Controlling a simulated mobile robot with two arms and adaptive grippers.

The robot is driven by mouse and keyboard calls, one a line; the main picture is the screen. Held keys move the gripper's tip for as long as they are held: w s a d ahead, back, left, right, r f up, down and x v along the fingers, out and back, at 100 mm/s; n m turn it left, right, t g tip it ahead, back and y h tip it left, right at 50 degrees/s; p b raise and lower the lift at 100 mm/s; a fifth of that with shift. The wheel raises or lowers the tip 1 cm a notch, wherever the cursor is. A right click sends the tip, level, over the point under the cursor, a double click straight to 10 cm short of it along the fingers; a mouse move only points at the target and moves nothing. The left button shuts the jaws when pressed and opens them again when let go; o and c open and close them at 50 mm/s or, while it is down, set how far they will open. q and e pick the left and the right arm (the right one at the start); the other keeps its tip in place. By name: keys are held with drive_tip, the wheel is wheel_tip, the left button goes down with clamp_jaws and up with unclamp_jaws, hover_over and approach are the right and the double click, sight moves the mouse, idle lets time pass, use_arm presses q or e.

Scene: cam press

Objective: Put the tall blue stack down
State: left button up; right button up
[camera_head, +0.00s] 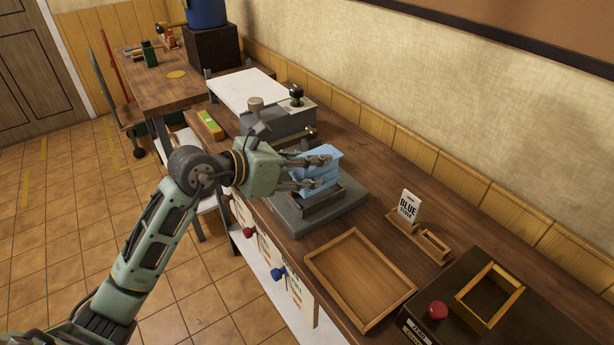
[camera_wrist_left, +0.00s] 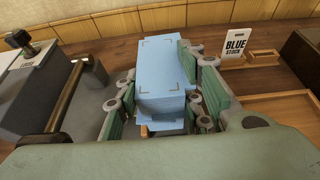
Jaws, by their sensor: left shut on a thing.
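The tall blue stack (camera_head: 318,168) is a block of light blue sheets in the middle of the workbench, at a grey metal press base (camera_head: 318,212). It also fills the middle of the left wrist view (camera_wrist_left: 164,82), with dark corner marks on its top sheet. My left gripper (camera_head: 312,172) is shut on the stack, with fingers on both sides of it. The lower edges look slightly uneven. I cannot tell whether the stack rests on the base or hangs just above it. My right gripper is not in view.
An empty wooden tray (camera_head: 360,278) lies on the bench to the right. A "BLUE STOCK" card (camera_head: 408,206) stands behind it. A dark box with a red button (camera_head: 437,309) and a wooden frame (camera_head: 489,297) is farther right. A grey machine with a black knob (camera_head: 296,92) stands behind left.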

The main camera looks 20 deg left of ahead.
use_arm(q)
wheel_tip(320, 180, down, 4)
drive_tip(key=shift+r, duration=0.25)
drive_tip(key=shift+f, duration=0.35)
drive_tip(key=o, duration=1.4)
drive_tip(key=shift+c, duration=0.2)
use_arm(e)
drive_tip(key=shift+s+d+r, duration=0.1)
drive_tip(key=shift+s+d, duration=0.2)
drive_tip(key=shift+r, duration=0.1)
